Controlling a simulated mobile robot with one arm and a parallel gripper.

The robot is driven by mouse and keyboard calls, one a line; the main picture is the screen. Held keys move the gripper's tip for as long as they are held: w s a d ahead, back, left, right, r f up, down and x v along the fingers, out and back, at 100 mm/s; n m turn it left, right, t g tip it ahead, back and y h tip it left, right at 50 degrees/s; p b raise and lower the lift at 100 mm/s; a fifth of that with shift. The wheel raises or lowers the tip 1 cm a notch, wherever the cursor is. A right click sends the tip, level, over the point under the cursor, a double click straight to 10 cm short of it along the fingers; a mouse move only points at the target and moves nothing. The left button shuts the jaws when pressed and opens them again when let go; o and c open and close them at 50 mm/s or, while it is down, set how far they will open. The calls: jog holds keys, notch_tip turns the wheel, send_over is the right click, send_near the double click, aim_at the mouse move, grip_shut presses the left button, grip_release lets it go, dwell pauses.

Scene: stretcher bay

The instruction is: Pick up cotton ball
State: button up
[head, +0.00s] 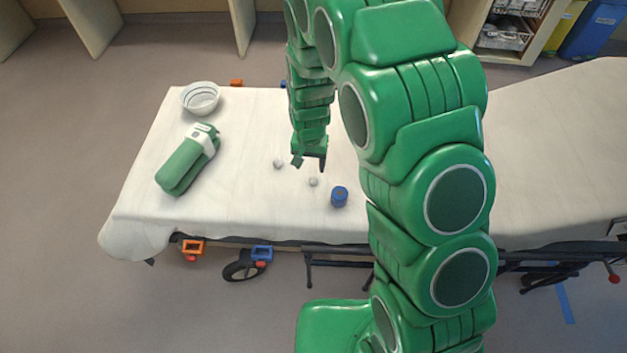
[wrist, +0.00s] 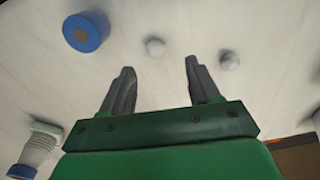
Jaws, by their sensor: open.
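Two small whitish cotton balls lie on the white stretcher sheet. One cotton ball (head: 278,163) is left of my gripper (head: 309,162) in the head view, and the other cotton ball (head: 313,182) is nearer the front edge. In the wrist view, one ball (wrist: 155,47) shows beyond and between the fingertips, and another ball (wrist: 229,60) shows off to the right of the right finger. My gripper is open and empty, its fingers (wrist: 160,75) pointing toward the sheet. The balls look apart from the fingers.
A blue cylinder (head: 339,196) stands near the front edge, also in the wrist view (wrist: 86,32). A green bundle with a white band (head: 188,160) and a white bowl (head: 201,98) are on the left of the stretcher (head: 135,215). Bare sheet surrounds the balls.

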aim_at(313, 178)
jog(key=shift+f, duration=1.3)
jog(key=shift+w+d+f, duration=0.1)
jog(key=shift+d+f, duration=0.05)
jog(key=shift+f, duration=0.7)
jog(key=shift+d+f, duration=0.2)
jog(key=shift+f, duration=0.65)
jog(key=shift+w+d+f, duration=0.1)
jog(key=shift+d+f, duration=0.05)
jog(key=shift+f, duration=0.7)
jog(key=shift+c, duration=0.2)
grip_shut()
